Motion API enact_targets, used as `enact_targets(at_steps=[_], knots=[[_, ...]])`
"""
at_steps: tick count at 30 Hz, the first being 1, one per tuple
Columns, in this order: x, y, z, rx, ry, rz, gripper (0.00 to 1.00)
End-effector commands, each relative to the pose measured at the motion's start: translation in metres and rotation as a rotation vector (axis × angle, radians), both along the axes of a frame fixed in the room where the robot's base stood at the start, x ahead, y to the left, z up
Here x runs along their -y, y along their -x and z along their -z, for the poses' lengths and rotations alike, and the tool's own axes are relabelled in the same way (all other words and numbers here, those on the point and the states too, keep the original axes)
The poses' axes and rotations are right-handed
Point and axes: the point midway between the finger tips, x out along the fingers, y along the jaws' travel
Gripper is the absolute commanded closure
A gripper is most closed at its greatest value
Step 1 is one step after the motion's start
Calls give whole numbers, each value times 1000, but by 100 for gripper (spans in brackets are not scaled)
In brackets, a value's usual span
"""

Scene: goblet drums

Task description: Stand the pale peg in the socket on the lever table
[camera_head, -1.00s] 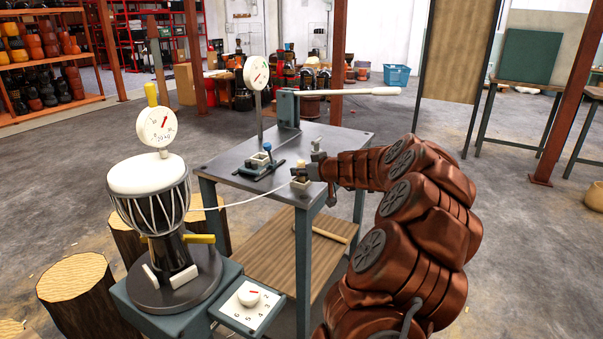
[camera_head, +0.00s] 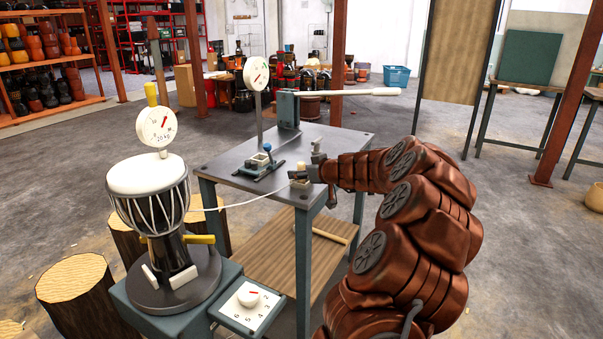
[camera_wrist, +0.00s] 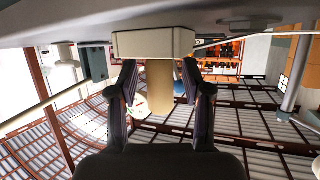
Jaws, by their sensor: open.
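The pale peg (camera_head: 301,166) stands upright at the front corner of the lever table (camera_head: 232,161). In the wrist view, which looks upside down, the tan peg (camera_wrist: 160,84) meets a cream block (camera_wrist: 153,42); how deep it sits is hidden. My gripper (camera_head: 299,177) is low at this corner, coming from the right. In the wrist view my gripper (camera_wrist: 161,85) is open, with one finger on each side of the peg.
A lever (camera_head: 358,91) on a post and a dial gauge (camera_head: 256,73) rise at the table's back. A drum (camera_head: 148,190) with another dial stands left, and a white cord (camera_head: 245,203) runs from it toward the table corner. A numbered dial box (camera_head: 248,304) sits in front.

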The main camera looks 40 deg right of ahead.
Motion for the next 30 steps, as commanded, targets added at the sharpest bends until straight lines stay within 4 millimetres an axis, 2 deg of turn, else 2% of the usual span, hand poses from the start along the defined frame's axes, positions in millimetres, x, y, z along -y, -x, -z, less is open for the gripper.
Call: enact_targets(at_steps=[5,11,21,30], knots=[[0,2,-4,0,0,0,51],[-1,27,-15,4,1,3,51],[-7,81,-37,2,0,3,51],[-10,108,-48,2,1,1,51]])
